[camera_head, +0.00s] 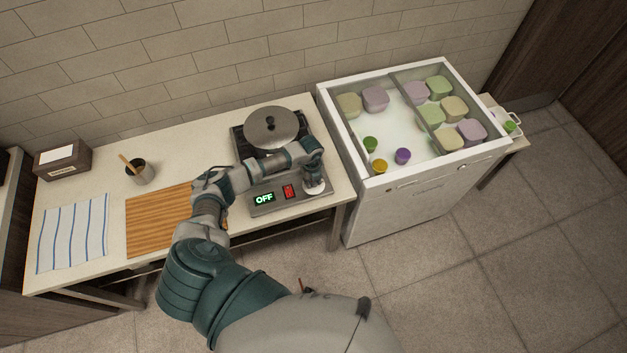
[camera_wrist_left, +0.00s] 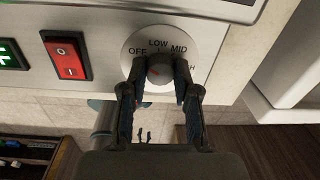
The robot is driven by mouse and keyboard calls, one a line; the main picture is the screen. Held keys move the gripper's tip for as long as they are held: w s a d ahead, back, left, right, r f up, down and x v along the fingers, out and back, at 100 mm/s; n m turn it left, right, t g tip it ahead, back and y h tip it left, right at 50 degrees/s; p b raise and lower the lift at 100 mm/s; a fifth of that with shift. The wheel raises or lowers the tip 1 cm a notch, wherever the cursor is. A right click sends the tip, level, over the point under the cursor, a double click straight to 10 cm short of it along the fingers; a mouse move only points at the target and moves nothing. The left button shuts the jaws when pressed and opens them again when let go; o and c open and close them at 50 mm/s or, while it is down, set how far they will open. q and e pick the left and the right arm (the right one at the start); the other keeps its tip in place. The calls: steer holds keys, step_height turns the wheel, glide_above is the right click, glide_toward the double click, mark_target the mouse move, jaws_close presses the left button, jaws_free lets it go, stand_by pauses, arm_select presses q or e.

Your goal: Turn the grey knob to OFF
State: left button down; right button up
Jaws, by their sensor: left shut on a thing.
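The grey knob (camera_wrist_left: 160,72) sits on a white dial marked OFF, LOW and MID, with a fourth label partly hidden behind a finger. My left gripper (camera_wrist_left: 160,84) is shut on the knob, one finger on each side. Where the knob's pointer stands is hard to tell. The green display (camera_head: 264,198) on the panel reads OFF. My right gripper is not in view.
A red rocker switch (camera_head: 289,191) is beside the display. A lidded pot (camera_head: 271,126) stands on the burner behind my left forearm. A cutting board (camera_head: 158,222) lies to the left. A white chest (camera_head: 420,205) with coloured tubs stands to the right.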

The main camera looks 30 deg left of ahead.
arm_select(q)
steer(key=shift+w+a+r, duration=0.1)
steer(key=shift+w+r, duration=0.05)
steer(key=c, duration=1.2)
jaws_free()
steer(key=o, duration=0.3)
steer(key=shift+o, duration=0.2)
step_height(320, 180, up, 12)
steer(key=shift+s+a+f, duration=0.2)
steer(key=shift+s+a, duration=0.05)
